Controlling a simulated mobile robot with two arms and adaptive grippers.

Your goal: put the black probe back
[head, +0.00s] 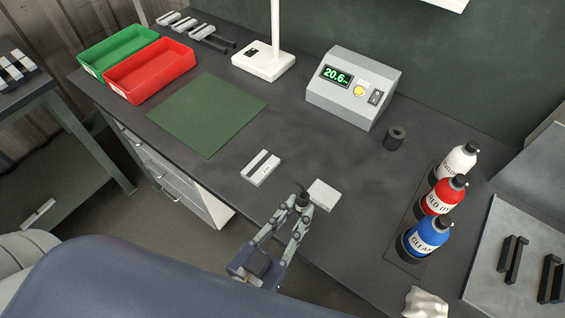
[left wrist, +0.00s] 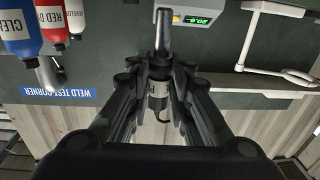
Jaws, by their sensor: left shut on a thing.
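The black probe (left wrist: 160,88) is clamped between the fingertips of my left gripper (left wrist: 160,80), and its narrower grey end points to the top of the left wrist view. A short cable shows at its other end. In the head view my left gripper (head: 300,208) is over the front edge of the bench, with the dark top of the probe (head: 302,199) between its fingers. A black round holder with a hole in its top (head: 395,138) stands empty on the bench, up and right of the gripper, well apart from it. My right gripper is not in view.
A grey meter reading 20.6 (head: 350,88) stands at the back. A pale block (head: 323,195) is close to the gripper; a slotted block (head: 261,168) lies left. The bench between gripper and holder is clear.

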